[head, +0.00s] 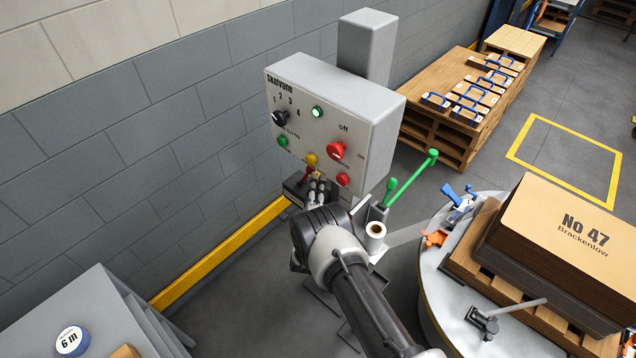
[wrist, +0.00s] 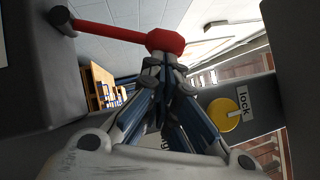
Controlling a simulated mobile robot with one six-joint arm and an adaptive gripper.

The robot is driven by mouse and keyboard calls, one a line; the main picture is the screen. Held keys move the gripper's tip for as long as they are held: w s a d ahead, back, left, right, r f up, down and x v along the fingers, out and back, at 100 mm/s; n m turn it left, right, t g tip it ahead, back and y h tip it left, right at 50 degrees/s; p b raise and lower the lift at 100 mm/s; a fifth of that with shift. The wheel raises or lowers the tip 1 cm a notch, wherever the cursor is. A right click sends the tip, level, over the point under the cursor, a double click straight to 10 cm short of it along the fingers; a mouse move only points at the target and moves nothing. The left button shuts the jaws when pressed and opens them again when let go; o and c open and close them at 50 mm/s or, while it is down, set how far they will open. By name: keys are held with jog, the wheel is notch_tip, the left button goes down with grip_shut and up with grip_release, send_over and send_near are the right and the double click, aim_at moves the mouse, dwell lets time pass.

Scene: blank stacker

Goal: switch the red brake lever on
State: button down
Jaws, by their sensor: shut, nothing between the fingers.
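The red brake lever shows in the wrist view as a red rod with a thick red knob (wrist: 165,42), running from a dark pivot at the upper left. My gripper (wrist: 163,62) is shut and empty, with its fingertips right at the underside of the knob; touching or just apart, I cannot tell. In the head view my gripper (head: 318,180) is under the lower edge of the grey control box (head: 385,125), beside a small red part (head: 308,173) that looks like the lever. The lever's base is mostly hidden there by my gripper and arm.
A yellow disc (wrist: 224,114) by a "lock" label is right of my fingers in the wrist view. The box carries a red off/on knob (head: 336,150) and several buttons. Green levers (head: 412,176) stand right of my wrist; a round table (head: 432,290) is further right.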

jog(key=shift+r, duration=0.15)
jog(key=w+a+r+n+g, duration=0.3)
jog(key=w+a+n+g, duration=0.1)
jog(key=a+n, duration=0.3)
jog(key=shift+w+r+g+y+b, duration=0.15)
jog(key=shift+w+g+y+b, duration=0.2)
jog(key=shift+w, duration=0.4)
dwell(0.5)
